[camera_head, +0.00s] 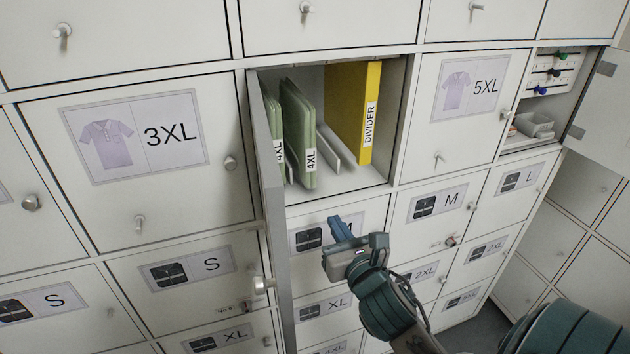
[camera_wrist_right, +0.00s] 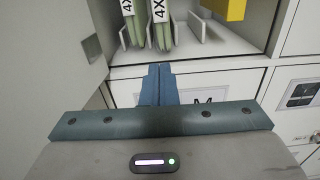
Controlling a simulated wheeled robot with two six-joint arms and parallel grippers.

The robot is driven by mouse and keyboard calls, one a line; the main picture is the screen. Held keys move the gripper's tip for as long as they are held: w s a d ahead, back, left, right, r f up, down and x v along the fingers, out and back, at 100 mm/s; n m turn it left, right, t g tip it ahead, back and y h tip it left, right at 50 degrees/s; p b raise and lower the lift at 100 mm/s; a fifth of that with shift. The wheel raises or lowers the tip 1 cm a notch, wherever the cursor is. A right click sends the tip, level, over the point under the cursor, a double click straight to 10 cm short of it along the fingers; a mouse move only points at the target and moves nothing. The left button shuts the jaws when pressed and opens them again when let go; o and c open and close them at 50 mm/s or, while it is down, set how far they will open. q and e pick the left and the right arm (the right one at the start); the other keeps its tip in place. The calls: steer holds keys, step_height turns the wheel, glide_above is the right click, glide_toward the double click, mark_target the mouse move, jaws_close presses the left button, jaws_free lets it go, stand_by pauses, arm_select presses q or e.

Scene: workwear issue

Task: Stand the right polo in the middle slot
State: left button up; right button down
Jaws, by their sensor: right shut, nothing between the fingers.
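Two green folded polos labelled 4XL stand on edge in the open locker compartment. The left polo (camera_head: 270,112) is partly hidden by the open door; the right polo (camera_head: 298,125) is beside it. In the right wrist view the lower ends of the left polo (camera_wrist_right: 134,30) and the right polo (camera_wrist_right: 161,32) show. A low white slot wall (camera_head: 336,150) stands right of the right polo, with space between it and the yellow divider (camera_head: 352,110). My right gripper (camera_head: 338,228) is shut and empty, below and in front of the compartment. My left gripper is not in view.
The open compartment door (camera_head: 270,190) stands out to the left of the opening. Closed lockers surround it, such as the 3XL door (camera_head: 190,190) and the 5XL door (camera_head: 470,130). Another open locker (camera_head: 545,95) at the upper right holds a grey bin.

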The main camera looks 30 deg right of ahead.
glide_toward(309, 178)
steer(key=x, duration=0.6)
steer(key=shift+r, duration=0.1)
steer(key=shift+w+d, duration=0.1)
steer(key=shift+w, duration=0.3)
